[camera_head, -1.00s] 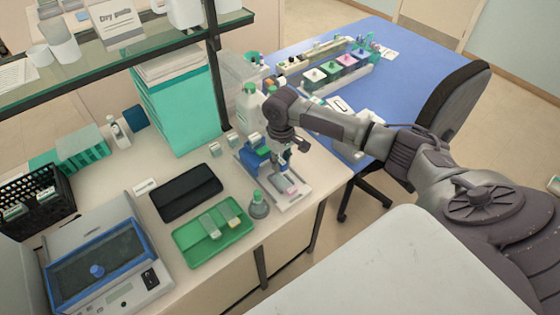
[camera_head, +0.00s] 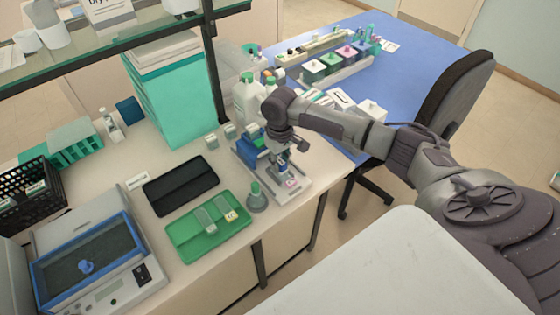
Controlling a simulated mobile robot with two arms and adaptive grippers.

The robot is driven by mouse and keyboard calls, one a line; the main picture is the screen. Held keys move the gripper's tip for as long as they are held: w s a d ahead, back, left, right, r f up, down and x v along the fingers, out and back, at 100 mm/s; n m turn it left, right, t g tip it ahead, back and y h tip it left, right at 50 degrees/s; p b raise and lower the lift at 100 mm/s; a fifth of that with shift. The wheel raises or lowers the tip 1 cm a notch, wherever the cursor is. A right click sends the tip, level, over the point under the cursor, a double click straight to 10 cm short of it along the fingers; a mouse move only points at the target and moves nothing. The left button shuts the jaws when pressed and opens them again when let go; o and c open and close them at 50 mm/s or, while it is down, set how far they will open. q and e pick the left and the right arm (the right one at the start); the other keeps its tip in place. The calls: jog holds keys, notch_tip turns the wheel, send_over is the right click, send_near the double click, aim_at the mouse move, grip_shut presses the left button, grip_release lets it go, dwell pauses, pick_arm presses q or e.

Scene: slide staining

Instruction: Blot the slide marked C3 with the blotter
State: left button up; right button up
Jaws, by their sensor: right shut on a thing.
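My right gripper (camera_head: 287,151) comes in from the right and points down over a small grey stand (camera_head: 299,187) with blue parts. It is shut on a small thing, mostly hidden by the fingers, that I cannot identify. A pink patch (camera_head: 292,183) shows on the stand just below the gripper. A green tray (camera_head: 186,248) holds a grey-green slide (camera_head: 205,217) and one with a yellow label (camera_head: 230,213). Their marks are too small to read, so I cannot tell which slide is C3. I cannot pick out the blotter for certain. My left gripper is not in view.
A black tray (camera_head: 181,185) lies behind the green one. A blue-framed device (camera_head: 86,262) fills the front left. White bottles (camera_head: 247,100) stand behind the gripper. A chair (camera_head: 455,105) is right.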

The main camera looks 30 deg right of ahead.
jog(key=shift+f, duration=0.5)
dwell(0.8)
jog(key=shift+s+f+p, duration=0.1)
jog(key=shift+f+p, duration=0.05)
jog(key=shift+p, duration=0.2)
dwell(2.3)
notch_tip(320, 180, up, 5)
jog(key=p, duration=0.6)
jog(key=shift+r, duration=1.1)
